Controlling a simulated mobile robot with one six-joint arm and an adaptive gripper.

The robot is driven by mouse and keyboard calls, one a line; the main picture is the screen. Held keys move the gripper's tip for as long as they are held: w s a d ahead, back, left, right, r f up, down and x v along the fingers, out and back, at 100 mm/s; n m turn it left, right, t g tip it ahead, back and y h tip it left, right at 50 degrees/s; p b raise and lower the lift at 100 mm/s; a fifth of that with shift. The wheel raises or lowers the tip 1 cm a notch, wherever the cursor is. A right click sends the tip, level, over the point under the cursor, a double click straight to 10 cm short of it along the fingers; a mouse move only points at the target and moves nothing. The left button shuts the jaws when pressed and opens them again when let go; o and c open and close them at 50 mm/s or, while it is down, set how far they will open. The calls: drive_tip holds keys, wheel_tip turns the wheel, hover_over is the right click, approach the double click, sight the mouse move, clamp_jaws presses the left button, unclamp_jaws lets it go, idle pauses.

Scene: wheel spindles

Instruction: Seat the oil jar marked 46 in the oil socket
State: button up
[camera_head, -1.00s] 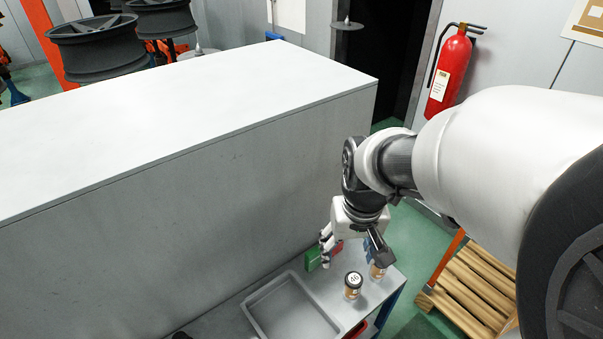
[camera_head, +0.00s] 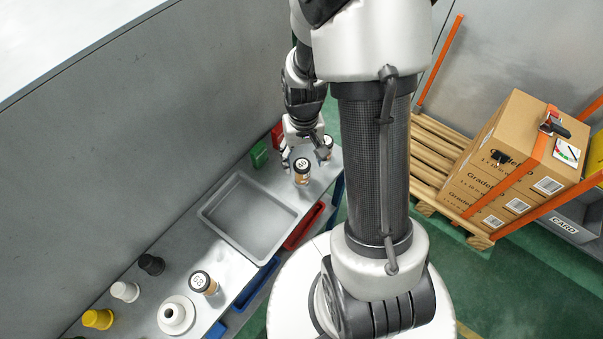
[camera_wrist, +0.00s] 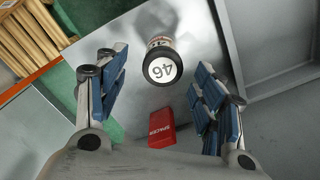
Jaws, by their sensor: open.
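The oil jar marked 46 (camera_head: 302,174) stands upright on the grey bench near its far right end. It has a dark-rimmed lid with a white label, which reads 46 in the wrist view (camera_wrist: 161,69). My gripper (camera_head: 305,157) is open and empty above the bench beside this jar. In the wrist view the jar shows beyond and between my spread fingers, with no visible contact. A round white piece with a central hole (camera_head: 176,315) sits at the near left of the bench. I cannot tell whether it is the oil socket.
A shallow grey tray (camera_head: 212,215) lies between the two ends. Another jar (camera_head: 202,283) stands near the white piece, and one (camera_head: 328,143) beside my gripper. A red box (camera_wrist: 161,128) and a green box (camera_head: 260,154) stand by the tall grey wall (camera_head: 130,150).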

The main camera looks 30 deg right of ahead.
drive_tip(key=shift+w+a+f+b, duration=0.1)
drive_tip(key=shift+f+b, duration=0.95)
drive_tip(key=shift+f, duration=2.15)
drive_tip(key=shift+r, duration=0.1)
drive_tip(key=shift+c, duration=0.2)
drive_tip(key=c, duration=1.2)
